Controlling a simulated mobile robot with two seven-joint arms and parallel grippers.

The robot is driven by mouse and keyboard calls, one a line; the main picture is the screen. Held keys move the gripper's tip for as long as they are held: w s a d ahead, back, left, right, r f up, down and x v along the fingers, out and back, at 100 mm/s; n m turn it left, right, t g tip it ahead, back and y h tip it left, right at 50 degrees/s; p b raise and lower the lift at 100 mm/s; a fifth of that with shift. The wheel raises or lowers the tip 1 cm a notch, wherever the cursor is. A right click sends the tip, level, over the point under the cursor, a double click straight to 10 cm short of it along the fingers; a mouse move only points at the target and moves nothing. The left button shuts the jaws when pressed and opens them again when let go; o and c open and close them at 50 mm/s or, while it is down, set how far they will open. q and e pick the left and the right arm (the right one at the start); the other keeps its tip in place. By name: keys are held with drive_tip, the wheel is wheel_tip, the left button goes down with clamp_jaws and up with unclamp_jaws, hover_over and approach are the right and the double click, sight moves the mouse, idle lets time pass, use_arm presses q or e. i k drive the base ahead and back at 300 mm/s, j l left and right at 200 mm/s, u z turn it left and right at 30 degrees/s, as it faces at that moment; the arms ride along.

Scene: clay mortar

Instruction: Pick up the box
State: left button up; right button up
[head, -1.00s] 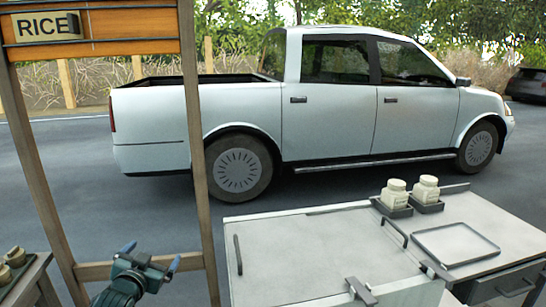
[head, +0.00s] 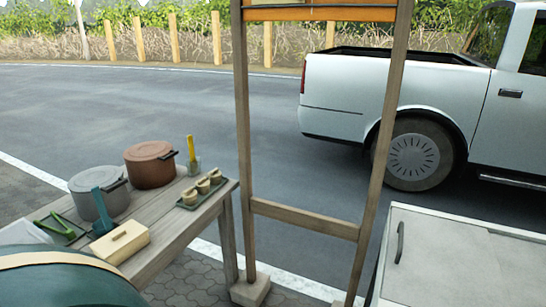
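A small cream box (head: 118,242) with a slot-like dark mark on its top lies near the front edge of a wooden table (head: 185,225) at the lower left of the head view. Neither of my grippers shows in the head view now, so I cannot see either one near the box.
A grey pot (head: 97,192), a brown pot (head: 150,165) and a tray of small cups (head: 200,190) share the table. Green tongs (head: 62,228) lie left of the box. A wooden frame (head: 304,218) stands right of the table, then a pale counter (head: 445,255).

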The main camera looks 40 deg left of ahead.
sight(107, 247)
drive_tip(key=u, duration=2.35)
